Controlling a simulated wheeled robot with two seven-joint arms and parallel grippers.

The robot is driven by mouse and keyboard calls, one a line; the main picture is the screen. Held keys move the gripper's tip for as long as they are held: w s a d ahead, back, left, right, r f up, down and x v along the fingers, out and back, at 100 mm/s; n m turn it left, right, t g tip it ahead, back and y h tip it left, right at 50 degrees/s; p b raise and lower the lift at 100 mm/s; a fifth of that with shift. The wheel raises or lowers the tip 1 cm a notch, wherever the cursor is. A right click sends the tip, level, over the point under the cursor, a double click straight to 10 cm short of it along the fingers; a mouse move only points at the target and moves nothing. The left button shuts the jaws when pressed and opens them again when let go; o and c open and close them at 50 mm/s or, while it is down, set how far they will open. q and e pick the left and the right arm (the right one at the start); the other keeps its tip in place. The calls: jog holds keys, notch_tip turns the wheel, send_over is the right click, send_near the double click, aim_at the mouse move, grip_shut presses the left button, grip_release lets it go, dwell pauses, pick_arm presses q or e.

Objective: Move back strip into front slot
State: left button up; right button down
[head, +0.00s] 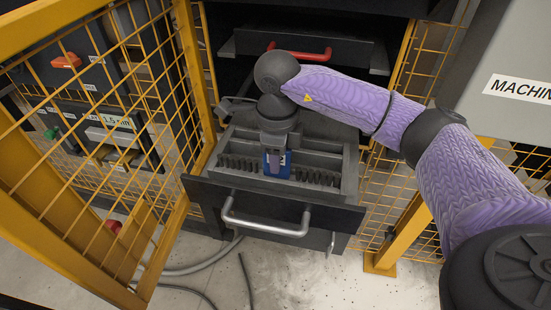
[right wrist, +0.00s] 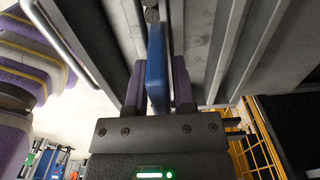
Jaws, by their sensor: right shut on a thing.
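An open dark drawer (head: 205,192) with a metal handle holds a grey tray with long slots running left to right. A blue strip (head: 284,171) with a white label stands at the tray's front part, between dark toothed pieces on both sides. My right gripper (head: 274,152) points down and is shut on the blue strip. In the right wrist view the strip (right wrist: 157,60) stands between the two purple-grey fingers (right wrist: 158,88). Whether the strip's lower edge rests in the front slot or hangs above it I cannot tell. My left gripper is not in view.
The tray's rear slots (head: 310,143) look empty where visible. A closed drawer with a red handle (head: 300,54) is above and behind. A yellow mesh gate (head: 150,250) stands open at left, and a yellow post (head: 395,235) at right.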

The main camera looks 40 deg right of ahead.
jog(key=shift+c, duration=2.3)
grip_release()
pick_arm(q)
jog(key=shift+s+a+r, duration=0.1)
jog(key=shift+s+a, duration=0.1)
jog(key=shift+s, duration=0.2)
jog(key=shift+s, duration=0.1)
pick_arm(e)
notch_tip(320, 180, up, 8)
jog(key=p, duration=0.3)
jog(key=shift+f+p, duration=0.2)
jog(key=shift+p, duration=0.15)
jog(key=shift+r, duration=0.15)
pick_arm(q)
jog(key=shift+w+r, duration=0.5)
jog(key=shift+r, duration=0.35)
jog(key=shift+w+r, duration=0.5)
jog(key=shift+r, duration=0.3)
